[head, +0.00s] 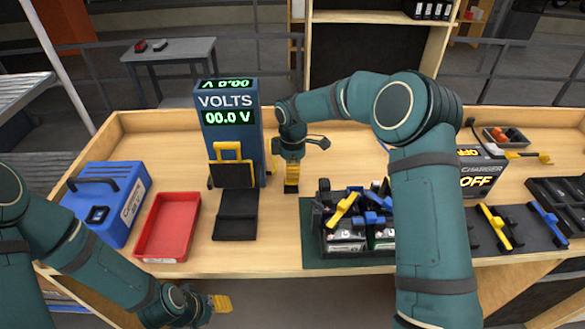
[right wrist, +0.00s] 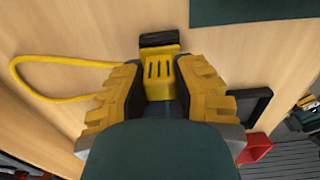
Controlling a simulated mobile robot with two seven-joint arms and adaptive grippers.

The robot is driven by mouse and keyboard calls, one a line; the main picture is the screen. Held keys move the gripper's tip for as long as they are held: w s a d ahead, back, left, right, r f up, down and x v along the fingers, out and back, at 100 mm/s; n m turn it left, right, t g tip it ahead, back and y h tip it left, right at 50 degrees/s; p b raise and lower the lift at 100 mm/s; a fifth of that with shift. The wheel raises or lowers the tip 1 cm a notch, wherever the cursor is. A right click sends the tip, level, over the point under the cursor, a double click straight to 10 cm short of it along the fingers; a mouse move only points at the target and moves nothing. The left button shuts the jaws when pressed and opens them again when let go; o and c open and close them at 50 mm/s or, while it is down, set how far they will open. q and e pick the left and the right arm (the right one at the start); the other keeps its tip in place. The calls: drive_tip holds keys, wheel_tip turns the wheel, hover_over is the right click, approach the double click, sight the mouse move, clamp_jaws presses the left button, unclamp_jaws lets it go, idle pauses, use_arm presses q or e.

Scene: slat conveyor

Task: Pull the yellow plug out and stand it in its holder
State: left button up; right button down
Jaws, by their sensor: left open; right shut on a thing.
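My right gripper (head: 291,158) is shut on the yellow plug (right wrist: 160,74), a slotted body held between the yellow finger pads in the right wrist view. In the head view the plug (head: 291,174) hangs upright below the gripper, right of the voltmeter. A black block (right wrist: 159,39) is at its far end. I cannot tell whether this is part of the plug, or whether it touches the bench. A yellow cord (right wrist: 55,59) loops beside the plug. My left gripper (head: 218,303) is open and empty, low at the bench's front edge. I cannot single out the holder.
The blue voltmeter (head: 230,130) reads 00.0 V. In front is a black unit (head: 236,222) with a yellow-handled panel. A red tray (head: 150,245) and blue case (head: 118,200) stand left. Batteries (head: 345,238) sit on a green mat. A charger (head: 482,172) showing OFF is at right.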

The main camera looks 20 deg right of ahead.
drive_tip(key=shift+f, duration=0.25)
drive_tip(key=c, duration=0.7)
unclamp_jaws()
drive_tip(key=shift+c, duration=0.2)
drive_tip(key=shift+r, duration=0.15)
wheel_tip(320, 180, up, 12)
drive_tip(key=shift+s, duration=0.1)
